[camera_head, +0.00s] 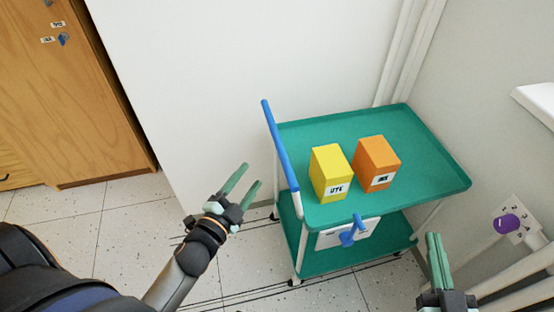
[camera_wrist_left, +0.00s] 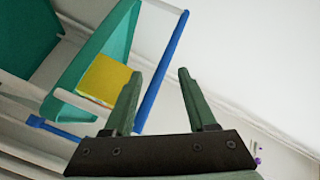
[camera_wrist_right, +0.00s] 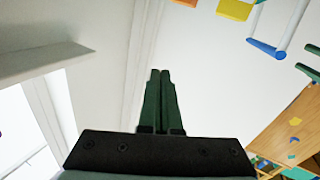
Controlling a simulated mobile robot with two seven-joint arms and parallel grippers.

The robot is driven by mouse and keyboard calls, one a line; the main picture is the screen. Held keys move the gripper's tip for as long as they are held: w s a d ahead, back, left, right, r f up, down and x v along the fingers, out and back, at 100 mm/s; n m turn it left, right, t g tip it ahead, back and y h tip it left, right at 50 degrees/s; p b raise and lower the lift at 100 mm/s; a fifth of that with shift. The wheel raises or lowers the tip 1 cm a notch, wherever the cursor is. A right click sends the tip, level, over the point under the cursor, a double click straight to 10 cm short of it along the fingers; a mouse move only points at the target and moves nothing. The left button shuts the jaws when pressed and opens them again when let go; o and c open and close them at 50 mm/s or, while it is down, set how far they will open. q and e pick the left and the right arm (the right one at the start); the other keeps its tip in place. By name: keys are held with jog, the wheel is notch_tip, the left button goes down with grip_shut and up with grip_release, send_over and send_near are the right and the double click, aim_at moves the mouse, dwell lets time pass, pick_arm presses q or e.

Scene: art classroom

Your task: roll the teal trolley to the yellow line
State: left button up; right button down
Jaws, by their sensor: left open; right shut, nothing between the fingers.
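The teal trolley (camera_head: 430,165) stands against the wall corner, with two shelves and white posts. Its blue push handle (camera_head: 280,145) runs along its left end. A yellow box (camera_head: 328,172) and an orange box (camera_head: 377,164) sit on its top shelf. My left gripper (camera_head: 252,174) is open and empty, just left of the handle with a small gap. In the left wrist view the handle (camera_wrist_left: 165,70) passes beyond the fingers, not clearly between them. My right gripper (camera_head: 434,236) is shut and empty at the trolley's front right. No yellow line shows.
A wooden cabinet (camera_head: 50,90) stands at the left. A white panel with a blue clip (camera_head: 352,232) hangs on the trolley's front. A purple knob (camera_head: 507,224) sticks out from the right wall. Speckled floor with dark lines is clear left of the trolley.

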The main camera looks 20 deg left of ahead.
aim_at(277, 138)
pick_arm(q)
jog(key=w+m+b, duration=0.1)
jog(key=w+m, duration=0.1)
jog(key=w, duration=0.2)
jog(key=w+m+t+h+b, duration=0.1)
jog(key=w+m+b, duration=0.1)
jog(key=w, duration=0.2)
jog(key=w+d+r+m+t+b, duration=0.1)
jog(key=w+m, duration=0.1)
jog(key=w, duration=0.3)
jog(key=shift+h, duration=0.4)
jog(key=shift+w+r, duration=0.1)
jog(key=shift+w, duration=0.65)
pick_arm(e)
jog(key=shift+s+a+r+n+t+y, duration=0.2)
jog(key=shift+a+n+t+y, duration=0.3)
jog(key=shift+t+y, duration=0.35)
pick_arm(q)
grip_shut()
pick_arm(e)
jog(key=shift+d, duration=0.1)
